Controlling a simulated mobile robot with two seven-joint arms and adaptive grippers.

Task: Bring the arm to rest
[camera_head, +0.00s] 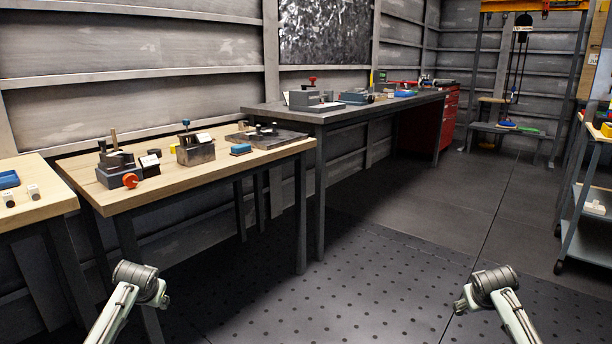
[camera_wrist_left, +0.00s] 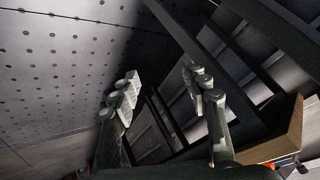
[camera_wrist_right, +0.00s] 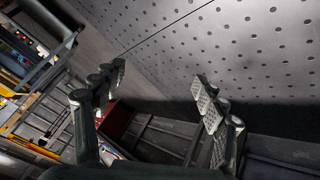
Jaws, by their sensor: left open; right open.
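Both of my arms show at the bottom of the head view. The left arm comes in at lower left and the right arm at lower right, both over the floor in front of the benches. Their fingers are not clear in the head view. In the left wrist view my left gripper (camera_wrist_left: 160,88) is open, with nothing between its fingers. In the right wrist view my right gripper (camera_wrist_right: 160,90) is open and empty. Neither gripper touches anything.
A wooden bench (camera_head: 215,170) with several fixtures stands at left, near the left arm. A grey bench (camera_head: 345,114) and a red cabinet (camera_head: 449,115) stand behind. A shelf cart (camera_head: 586,210) is at right. The perforated floor (camera_head: 350,280) between the arms is clear.

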